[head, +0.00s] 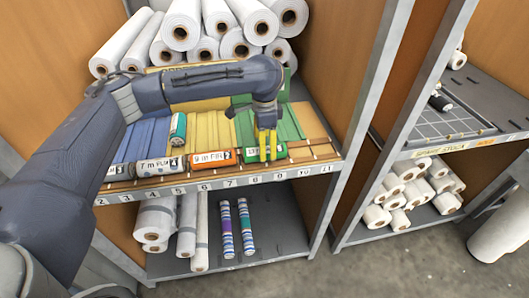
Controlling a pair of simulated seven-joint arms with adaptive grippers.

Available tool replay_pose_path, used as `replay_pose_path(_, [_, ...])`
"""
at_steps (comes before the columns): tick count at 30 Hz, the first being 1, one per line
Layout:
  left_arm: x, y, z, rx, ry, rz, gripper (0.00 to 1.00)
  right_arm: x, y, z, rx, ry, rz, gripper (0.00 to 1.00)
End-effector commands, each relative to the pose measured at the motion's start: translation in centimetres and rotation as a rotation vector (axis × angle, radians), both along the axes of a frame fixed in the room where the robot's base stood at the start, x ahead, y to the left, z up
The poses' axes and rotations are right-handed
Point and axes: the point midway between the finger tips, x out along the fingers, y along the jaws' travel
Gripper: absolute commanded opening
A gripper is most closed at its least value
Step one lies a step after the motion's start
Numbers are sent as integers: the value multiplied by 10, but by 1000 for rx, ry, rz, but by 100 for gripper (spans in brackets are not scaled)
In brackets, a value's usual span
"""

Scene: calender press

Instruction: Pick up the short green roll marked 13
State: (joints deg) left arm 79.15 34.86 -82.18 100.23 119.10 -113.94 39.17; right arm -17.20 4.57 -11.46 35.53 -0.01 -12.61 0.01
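A short green roll (281,151) with a white label lies at the front edge of the shelf, right of an orange roll (211,159). The label is partly covered and I cannot read its number for certain. My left gripper (268,153) points down at this roll, its yellow fingertips in front of or around its middle. The fingers are close together, and I cannot tell whether they grip the roll. The roll appears to rest on the shelf. My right gripper is not in view.
Large white rolls (181,25) are stacked behind. The numbered shelf edge (215,184) runs below the short rolls. A metal post (372,90) stands to the right.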

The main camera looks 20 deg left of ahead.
Motion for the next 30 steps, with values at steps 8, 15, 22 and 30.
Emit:
replay_pose_path(8, [0, 0, -28, -1, 2, 2, 73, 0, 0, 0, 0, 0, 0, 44])
replay_pose_path(15, [1, 0, -33, 0, -1, 1, 73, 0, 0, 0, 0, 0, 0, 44])
replay_pose_path(22, [1, 0, -32, 0, -1, 1, 66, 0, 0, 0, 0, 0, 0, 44])
replay_pose_path(30, [1, 0, -32, 0, 0, 1, 34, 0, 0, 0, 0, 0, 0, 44])
